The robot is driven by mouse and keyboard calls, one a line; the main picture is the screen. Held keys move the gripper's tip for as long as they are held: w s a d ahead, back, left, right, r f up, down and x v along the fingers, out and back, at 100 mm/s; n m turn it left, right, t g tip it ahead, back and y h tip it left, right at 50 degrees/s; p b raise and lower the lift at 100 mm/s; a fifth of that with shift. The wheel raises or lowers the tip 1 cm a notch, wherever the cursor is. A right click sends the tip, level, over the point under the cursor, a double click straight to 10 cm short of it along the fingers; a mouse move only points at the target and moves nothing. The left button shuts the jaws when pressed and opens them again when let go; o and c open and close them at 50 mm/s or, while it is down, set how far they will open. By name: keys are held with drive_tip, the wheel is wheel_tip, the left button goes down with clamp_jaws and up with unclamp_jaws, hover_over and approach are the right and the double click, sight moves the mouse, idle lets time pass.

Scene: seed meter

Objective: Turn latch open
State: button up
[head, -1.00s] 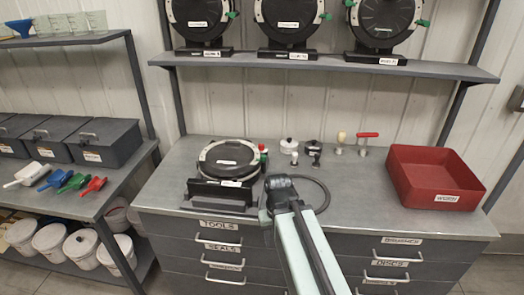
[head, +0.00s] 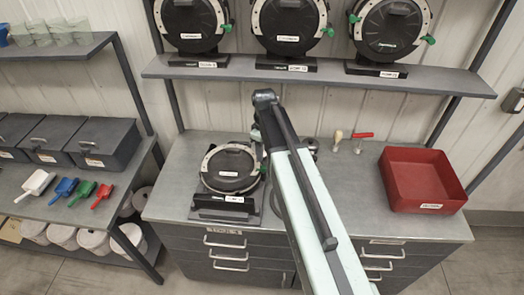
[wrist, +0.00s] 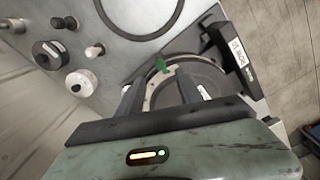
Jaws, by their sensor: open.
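The seed meter (head: 230,168) is a round black disc housing with a pale rim, lying in a dark stand on the grey bench; in the wrist view its disc (wrist: 170,95) lies below my gripper. A green latch (wrist: 161,66) shows at the meter's rim, between and beyond the fingers in the picture. My gripper (wrist: 161,77) is open and empty above the rim; contact with the latch cannot be told.
A red bin (head: 422,205) stands at the bench's right. Small knobs (wrist: 84,82) and a thin black ring (wrist: 140,30) lie beside the meter. A shelf (head: 320,76) with several meters runs above the bench behind my arm.

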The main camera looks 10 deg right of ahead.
sight(263, 167)
wheel_tip(263, 167, down, 8)
drive_tip(key=b, duration=0.8)
drive_tip(key=shift+f, duration=0.1)
clamp_jaws()
